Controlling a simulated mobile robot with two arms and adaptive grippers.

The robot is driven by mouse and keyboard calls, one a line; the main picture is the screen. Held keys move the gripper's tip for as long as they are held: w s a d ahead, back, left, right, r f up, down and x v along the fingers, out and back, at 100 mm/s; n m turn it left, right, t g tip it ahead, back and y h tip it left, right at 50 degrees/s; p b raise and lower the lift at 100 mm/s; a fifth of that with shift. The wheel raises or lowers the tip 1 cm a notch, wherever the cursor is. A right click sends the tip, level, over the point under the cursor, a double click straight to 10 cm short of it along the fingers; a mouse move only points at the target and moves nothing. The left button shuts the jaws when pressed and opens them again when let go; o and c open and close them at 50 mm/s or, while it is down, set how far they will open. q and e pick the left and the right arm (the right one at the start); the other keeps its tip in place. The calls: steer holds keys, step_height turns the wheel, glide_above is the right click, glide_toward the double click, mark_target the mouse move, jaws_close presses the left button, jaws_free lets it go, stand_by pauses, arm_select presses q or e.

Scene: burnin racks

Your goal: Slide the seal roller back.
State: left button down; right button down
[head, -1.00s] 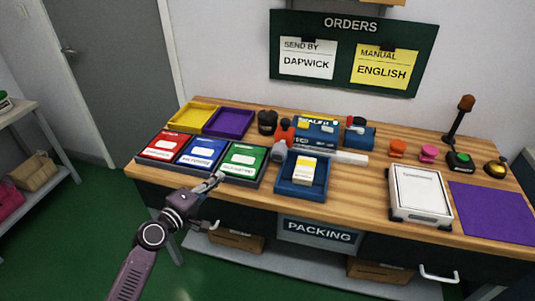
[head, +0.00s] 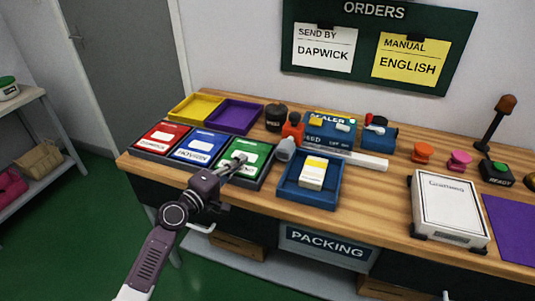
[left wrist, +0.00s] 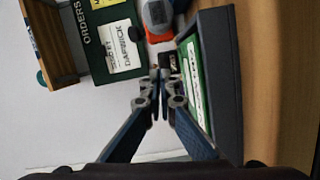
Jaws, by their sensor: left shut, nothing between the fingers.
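The blue sealer (head: 330,130) stands at the back middle of the bench. At its left end is an orange part (head: 293,129) with a grey rounded piece (head: 286,149), which looks like the seal roller. The grey piece (left wrist: 157,14) and the orange part (left wrist: 159,37) also show at the top of the left wrist view. My left gripper (head: 240,161) is shut and empty over the green card (head: 246,152), left of the grey piece and apart from it. Its fingertips (left wrist: 165,76) meet in the left wrist view. My right gripper is not in view.
A blue tray (head: 309,201) with a pale yellow-and-white box is in front of the sealer. Red and blue cards lie left of the green one. Yellow and purple trays (head: 234,115) and a dark round pot (head: 276,117) are behind. A white case (head: 448,205) stands right.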

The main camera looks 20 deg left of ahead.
arm_select(q)
steer(key=x, duration=0.7)
steer(key=shift+w+d+f, duration=0.1)
steer(key=shift+w, duration=0.25)
steer(key=d, duration=0.1)
steer(key=d+p, duration=0.1)
steer(key=d, duration=0.1)
steer(key=shift+s+d+f, duration=0.2)
steer(key=shift+d, duration=0.15)
steer(key=shift+d+f, duration=0.1)
steer(key=shift+f, duration=0.05)
